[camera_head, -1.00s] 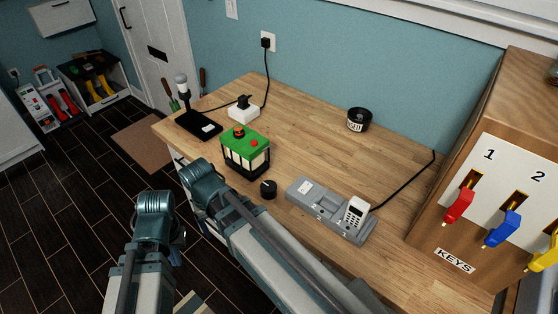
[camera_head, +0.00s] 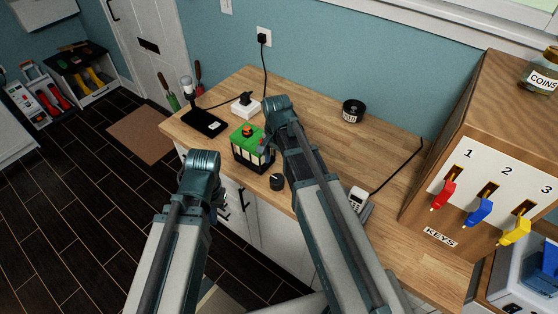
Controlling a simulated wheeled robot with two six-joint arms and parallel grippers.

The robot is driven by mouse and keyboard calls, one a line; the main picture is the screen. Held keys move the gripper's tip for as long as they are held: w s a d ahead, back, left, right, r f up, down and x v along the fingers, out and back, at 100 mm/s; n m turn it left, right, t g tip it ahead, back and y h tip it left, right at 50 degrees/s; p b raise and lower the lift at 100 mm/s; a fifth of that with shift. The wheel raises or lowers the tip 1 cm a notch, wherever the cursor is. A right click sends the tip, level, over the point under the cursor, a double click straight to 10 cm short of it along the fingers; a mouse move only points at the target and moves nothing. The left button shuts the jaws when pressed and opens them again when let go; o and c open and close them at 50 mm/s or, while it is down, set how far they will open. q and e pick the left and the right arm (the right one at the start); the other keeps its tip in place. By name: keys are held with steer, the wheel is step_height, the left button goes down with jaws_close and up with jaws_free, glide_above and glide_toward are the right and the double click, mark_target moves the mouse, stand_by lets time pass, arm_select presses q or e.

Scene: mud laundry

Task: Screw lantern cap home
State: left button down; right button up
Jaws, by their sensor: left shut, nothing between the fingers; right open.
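The lantern (camera_head: 246,155) is a box with a green top and pale panels in a black frame, upright on the wooden counter. A small orange-and-black knob (camera_head: 248,131) sits on its top. A small black round cap (camera_head: 277,182) lies on the counter near the front edge, apart from the lantern. My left gripper (camera_head: 223,213) is shut and empty, low in front of the counter, partly hidden by its arm. My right gripper (camera_head: 266,147) is open beside the lantern's right side, mostly hidden by its arm; I cannot tell whether it touches the lantern.
A black pad (camera_head: 205,123), a white socket block (camera_head: 247,106) and a black tin (camera_head: 353,111) stand behind. A phone (camera_head: 358,198) is partly hidden by my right arm. The key cabinet (camera_head: 441,237) stands at right. The counter's back middle is clear.

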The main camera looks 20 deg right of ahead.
mark_target(277, 179)
steer(key=shift+f+b, duration=3.8)
steer(key=shift+f, duration=0.2)
steer(key=shift+r, duration=0.1)
steer(key=shift+c, duration=0.3)
steer(key=c, duration=0.8)
steer(key=shift+o, duration=0.2)
steer(key=shift+r+p, duration=3.05)
steer(key=shift+p, duration=0.05)
steer(key=shift+f, duration=0.15)
